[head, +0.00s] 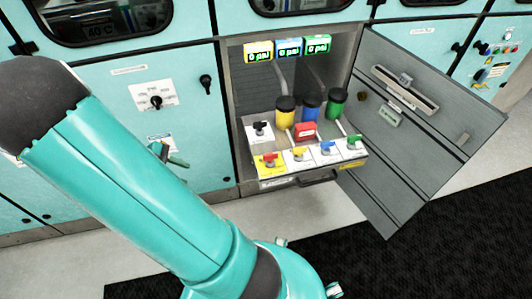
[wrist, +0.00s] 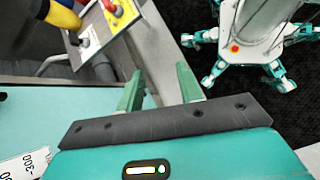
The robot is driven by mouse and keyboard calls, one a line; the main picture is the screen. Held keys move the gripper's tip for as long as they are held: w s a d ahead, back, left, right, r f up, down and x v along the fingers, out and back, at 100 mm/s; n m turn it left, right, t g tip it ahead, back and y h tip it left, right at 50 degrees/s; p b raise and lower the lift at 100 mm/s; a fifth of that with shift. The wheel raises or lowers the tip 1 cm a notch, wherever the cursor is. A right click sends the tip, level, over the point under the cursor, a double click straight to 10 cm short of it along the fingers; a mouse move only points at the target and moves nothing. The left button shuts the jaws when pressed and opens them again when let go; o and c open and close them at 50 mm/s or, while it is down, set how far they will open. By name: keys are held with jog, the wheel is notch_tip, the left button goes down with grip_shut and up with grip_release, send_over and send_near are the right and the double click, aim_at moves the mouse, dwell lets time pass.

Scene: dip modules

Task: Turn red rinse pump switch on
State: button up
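The red switch (head: 270,157) sits on a yellow plate at the left front of the pulled-out drawer (head: 312,172) in the open cabinet. In the wrist view a red handle (wrist: 118,10) on a yellow plate shows at the top edge, partly cut off. I cannot tell the switch's position. My gripper (wrist: 160,88) is open and empty, with its two green fingers apart. In the head view my gripper (head: 170,155) is partly hidden behind my arm, left of the drawer and apart from the switch.
Yellow (head: 301,154), blue (head: 327,148) and green (head: 353,141) switches stand right of the red one. Yellow (head: 285,112), blue (head: 310,109) and green (head: 336,104) bottles stand behind. The grey door (head: 420,115) hangs open at right. Bare floor lies before the drawer.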

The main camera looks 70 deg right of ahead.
jog(key=s+d+f+n+g+h, duration=0.1)
jog(key=s+d+f+g+h, duration=0.1)
jog(key=s+d+f+g, duration=0.35)
jog(key=n+g+h, duration=0.2)
jog(key=n+h, duration=0.1)
send_near(275, 158)
jog(key=x, duration=1)
jog(key=shift+d+r, duration=0.35)
jog(key=shift+d, duration=0.05)
grip_shut()
